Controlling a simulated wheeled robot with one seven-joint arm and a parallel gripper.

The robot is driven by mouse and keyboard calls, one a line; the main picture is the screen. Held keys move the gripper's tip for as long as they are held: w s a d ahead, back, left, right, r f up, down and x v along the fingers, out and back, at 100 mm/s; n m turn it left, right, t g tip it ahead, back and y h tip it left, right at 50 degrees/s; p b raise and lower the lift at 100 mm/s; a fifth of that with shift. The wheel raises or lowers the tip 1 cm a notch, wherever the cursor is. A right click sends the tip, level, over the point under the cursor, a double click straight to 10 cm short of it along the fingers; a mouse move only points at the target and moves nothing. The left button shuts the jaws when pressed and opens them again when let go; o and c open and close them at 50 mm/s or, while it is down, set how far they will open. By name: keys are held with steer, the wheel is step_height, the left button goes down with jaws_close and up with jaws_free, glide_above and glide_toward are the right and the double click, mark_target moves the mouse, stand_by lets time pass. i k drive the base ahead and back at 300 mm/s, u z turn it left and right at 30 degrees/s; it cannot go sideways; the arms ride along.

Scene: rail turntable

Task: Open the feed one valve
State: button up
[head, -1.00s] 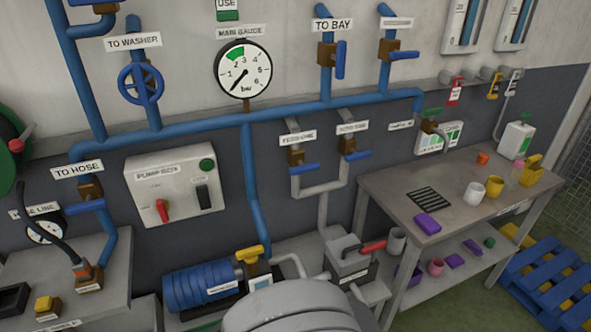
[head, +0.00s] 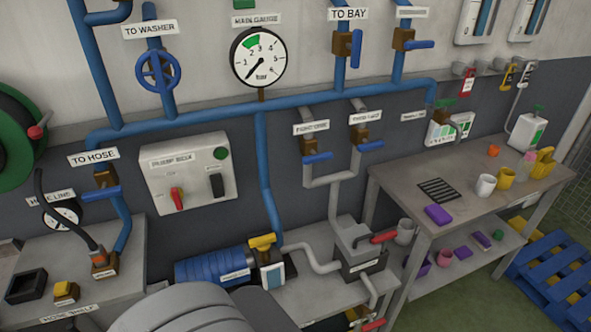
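The feed one valve (head: 307,145) is the left of two small brass valves on the grey pipes under the blue main pipe. Its label (head: 311,128) is blurred. Its blue lever (head: 318,158) points to the right, across the upright grey pipe. The similar valve to its right (head: 358,135) also has its blue lever (head: 370,146) across the pipe. My gripper is not in view. A rounded grey part at the bottom edge looks like my own arm.
A pump box (head: 181,172) hangs left of the valves. Below are a blue motor (head: 215,267) and a grey unit with a red lever (head: 383,237). A workbench (head: 400,180) with mugs stands right. Open space lies before the wall around the valves.

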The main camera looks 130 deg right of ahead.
mark_target(316, 158)
steer(key=i, duration=0.8)
steer(key=z, duration=5.75)
steer(key=i, duration=1.2)
steer(key=u, duration=0.6)
